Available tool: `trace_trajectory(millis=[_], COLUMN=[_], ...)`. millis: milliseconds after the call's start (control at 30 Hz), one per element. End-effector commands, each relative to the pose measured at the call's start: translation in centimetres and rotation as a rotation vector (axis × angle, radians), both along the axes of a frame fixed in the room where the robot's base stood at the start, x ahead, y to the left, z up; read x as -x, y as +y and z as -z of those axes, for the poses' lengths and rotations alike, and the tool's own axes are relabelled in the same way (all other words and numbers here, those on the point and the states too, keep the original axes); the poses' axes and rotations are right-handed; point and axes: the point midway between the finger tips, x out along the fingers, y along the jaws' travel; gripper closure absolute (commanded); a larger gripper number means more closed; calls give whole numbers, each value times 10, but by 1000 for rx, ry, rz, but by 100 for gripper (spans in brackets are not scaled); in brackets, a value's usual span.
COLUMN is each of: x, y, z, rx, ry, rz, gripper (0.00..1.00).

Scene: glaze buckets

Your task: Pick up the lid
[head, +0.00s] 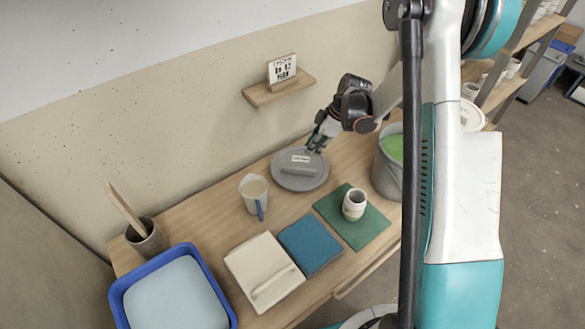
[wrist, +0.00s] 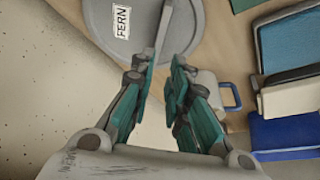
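The lid (head: 291,184) is a round grey disc lying flat on the wooden table, with a raised bar handle (head: 298,170) and a small white label. In the wrist view the lid (wrist: 112,40) is at the top, its label reads FERN, and its handle (wrist: 164,22) points down the picture toward my fingers. My gripper (head: 316,147) is just above the lid's back right edge in the head view. In the wrist view my gripper (wrist: 163,68) is open, with its two teal fingers apart and nothing held between them.
A grey bucket of green glaze (head: 391,148) stands to the right of the lid. A pitcher (head: 254,192) is at its front left. A small cup (head: 354,204) stands on a green mat (head: 372,230). A wall shelf (head: 262,97) with a sign is behind.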

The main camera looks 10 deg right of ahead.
Motion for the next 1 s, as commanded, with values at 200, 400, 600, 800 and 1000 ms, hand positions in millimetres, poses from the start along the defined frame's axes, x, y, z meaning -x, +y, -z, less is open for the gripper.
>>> trace_trajectory(millis=[200, 400, 600, 800, 1000], x=[-7, -10, -11, -15, -18], y=[15, 24, 26, 32, 40], z=[43, 64, 72, 98, 116], rx=[1, 1, 1, 1, 1], ry=[0, 0, 0, 0, 0], rz=[-2, 0, 0, -1, 1], gripper=[84, 84, 84, 84, 84])
